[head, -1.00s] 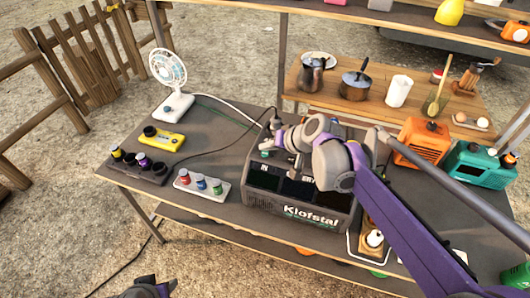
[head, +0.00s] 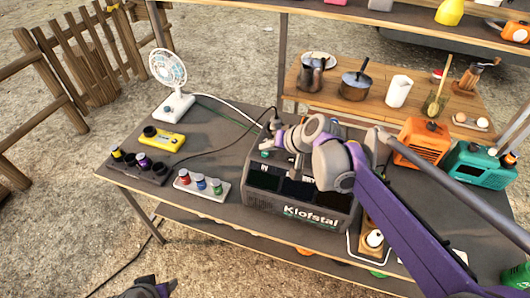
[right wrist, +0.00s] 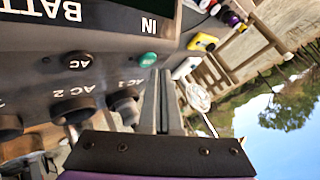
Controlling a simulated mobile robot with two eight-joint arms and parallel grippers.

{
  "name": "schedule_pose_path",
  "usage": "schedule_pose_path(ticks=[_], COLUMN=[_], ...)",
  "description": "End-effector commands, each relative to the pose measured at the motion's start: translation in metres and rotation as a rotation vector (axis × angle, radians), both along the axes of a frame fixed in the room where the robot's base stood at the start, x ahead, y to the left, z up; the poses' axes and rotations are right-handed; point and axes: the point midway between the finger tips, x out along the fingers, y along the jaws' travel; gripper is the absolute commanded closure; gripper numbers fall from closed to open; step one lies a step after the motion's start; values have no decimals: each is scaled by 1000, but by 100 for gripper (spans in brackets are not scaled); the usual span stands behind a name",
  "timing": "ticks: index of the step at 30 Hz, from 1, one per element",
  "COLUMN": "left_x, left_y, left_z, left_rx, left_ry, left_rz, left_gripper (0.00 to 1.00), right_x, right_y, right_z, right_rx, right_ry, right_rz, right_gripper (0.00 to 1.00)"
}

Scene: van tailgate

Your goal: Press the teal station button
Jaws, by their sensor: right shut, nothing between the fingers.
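The teal button (head: 265,154) is at the left end of the dark power station (head: 258,201) marked "Klofstal". In the right wrist view the teal button (right wrist: 147,59) sits near the "IN" label, beside a black "AC" button. My right gripper (head: 269,141) is shut and empty over the station's left end. In the right wrist view its fingertips (right wrist: 165,76) are close beside the teal button; I cannot tell whether they touch it. My left gripper (head: 150,288) shows only partly at the bottom edge, away from the table, and its jaws are unclear.
Left of the station are a white strip with coloured knobs (head: 185,183), a yellow device (head: 163,139), a dark holder (head: 151,174) and a white fan (head: 174,107). Orange (head: 421,145) and teal (head: 474,167) boxes stand to the right. Black knobs (right wrist: 73,107) flank the button.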

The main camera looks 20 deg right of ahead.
Motion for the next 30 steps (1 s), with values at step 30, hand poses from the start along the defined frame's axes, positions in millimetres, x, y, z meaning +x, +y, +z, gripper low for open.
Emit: schedule_pose_path(ticks=[30], left_x=[-1], left_y=[0], left_z=[-4], left_rx=[0], left_ry=[2], left_rz=[0], left_gripper=[50], right_x=[0], right_y=[0], right_z=[-9], right_rx=[0], right_ry=[0], right_rz=[0], right_gripper=[100])
